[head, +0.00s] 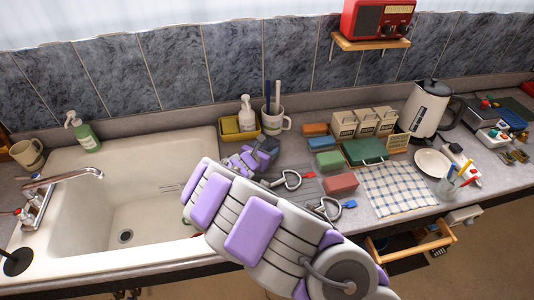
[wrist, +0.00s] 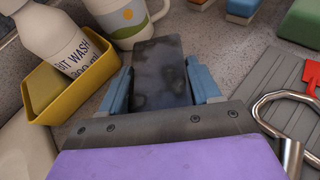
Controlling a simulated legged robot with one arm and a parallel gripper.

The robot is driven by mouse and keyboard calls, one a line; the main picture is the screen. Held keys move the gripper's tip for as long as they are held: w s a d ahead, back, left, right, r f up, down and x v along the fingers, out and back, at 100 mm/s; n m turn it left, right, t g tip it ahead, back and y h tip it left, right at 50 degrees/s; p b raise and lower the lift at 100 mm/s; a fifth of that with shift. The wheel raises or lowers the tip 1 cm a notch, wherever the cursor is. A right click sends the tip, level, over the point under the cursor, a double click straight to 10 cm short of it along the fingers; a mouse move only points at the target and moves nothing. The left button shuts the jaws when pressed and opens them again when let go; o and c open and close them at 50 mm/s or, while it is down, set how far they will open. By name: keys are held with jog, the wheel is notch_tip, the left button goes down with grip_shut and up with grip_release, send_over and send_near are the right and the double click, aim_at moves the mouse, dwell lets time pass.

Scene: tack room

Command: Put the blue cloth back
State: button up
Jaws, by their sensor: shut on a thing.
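My gripper (head: 262,153) is over the counter, just right of the sink and in front of the yellow caddy. A white and blue checked cloth (head: 397,188) lies flat on the counter at the right.
The yellow caddy (wrist: 42,98) with a white bottle (wrist: 60,38) and a mug (wrist: 128,18) stand close by. Several coloured blocks, including a red one (head: 341,184), and metal bits (head: 290,180) lie to the right. The sink (head: 150,205) is open at left.

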jog(key=shift+s+a+f, duration=0.15)
jog(key=shift+a+f, duration=0.35)
jog(key=shift+d, duration=0.95)
jog(key=shift+f, duration=0.15)
jog(key=shift+a+f, duration=0.25)
jog(key=o, duration=1)
jog(key=shift+a+f, duration=0.1)
jog(key=shift+a, duration=0.35)
jog(key=shift+o, duration=0.3)
jog(key=shift+d, duration=0.55)
jog(key=shift+a+r, duration=0.2)
jog(key=shift+r, duration=0.3)
jog(key=p+v, duration=0.2)
jog(key=v, duration=1)
jog(key=shift+r+p, duration=0.15)
jog(key=shift+p, duration=0.2)
